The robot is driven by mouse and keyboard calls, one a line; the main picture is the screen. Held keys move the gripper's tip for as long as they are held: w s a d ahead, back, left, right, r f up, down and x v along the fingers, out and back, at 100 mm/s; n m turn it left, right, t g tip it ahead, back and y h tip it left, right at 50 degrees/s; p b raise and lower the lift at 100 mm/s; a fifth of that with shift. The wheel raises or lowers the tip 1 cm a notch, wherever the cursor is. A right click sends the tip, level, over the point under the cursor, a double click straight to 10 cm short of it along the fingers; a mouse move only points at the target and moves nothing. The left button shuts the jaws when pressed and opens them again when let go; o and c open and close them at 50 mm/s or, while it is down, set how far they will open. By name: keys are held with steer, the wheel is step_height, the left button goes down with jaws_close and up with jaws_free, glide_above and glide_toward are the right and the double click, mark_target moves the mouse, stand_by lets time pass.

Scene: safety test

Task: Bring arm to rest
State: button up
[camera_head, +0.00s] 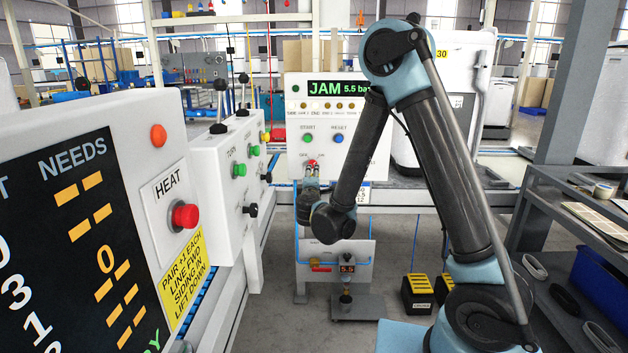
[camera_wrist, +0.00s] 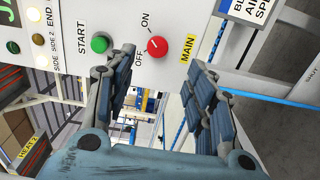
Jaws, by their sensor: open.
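My arm reaches forward in the head view, folded at a high elbow, with my gripper (camera_head: 313,170) low in front of a white control panel (camera_head: 375,130). The panel display (camera_head: 338,88) reads "JAM 5.5 ba", its end cut off by my arm. In the wrist view my gripper (camera_wrist: 162,68) is open, its two fingers apart with nothing between them. A green START button (camera_wrist: 99,44) is left of the fingers.
A white HEAT panel with a red button (camera_head: 185,215) stands close on the left. A lever box (camera_head: 235,165) is beyond it. A dark shelf cart (camera_head: 590,200) stands at right.

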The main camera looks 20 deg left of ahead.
steer(key=w+d+r+m+g+h, duration=0.2)
steer(key=d+m+h, duration=0.2)
steer(key=d, duration=1)
steer(key=w+d+r+m+g+h, duration=0.1)
steer(key=d+r+m+g+h, duration=0.2)
steer(key=d, duration=1.1)
steer(key=s+d+f+m+g+h, duration=0.1)
steer(key=s+d+f+m+g, duration=0.2)
steer(key=d, duration=0.4)
steer(key=s+d+m+g, duration=0.1)
steer(key=s+d+m, duration=0.2)
steer(key=s+d, duration=0.35)
steer(key=s+d+f+m+g+y, duration=0.1)
steer(key=s+d+f+m+g, duration=0.1)
steer(key=s, duration=0.6)
steer(key=s+d+f+m+g+y, duration=0.1)
steer(key=s+d+f+m+g, duration=0.1)
steer(key=s, duration=0.6)
steer(key=s+d+f+m+g+y, duration=0.2)
steer(key=s+d+f+m, duration=0.1)
steer(key=s, duration=0.5)
steer(key=shift+d+f, duration=0.2)
steer(key=shift+f, duration=0.25)
steer(key=shift+w, duration=0.1)
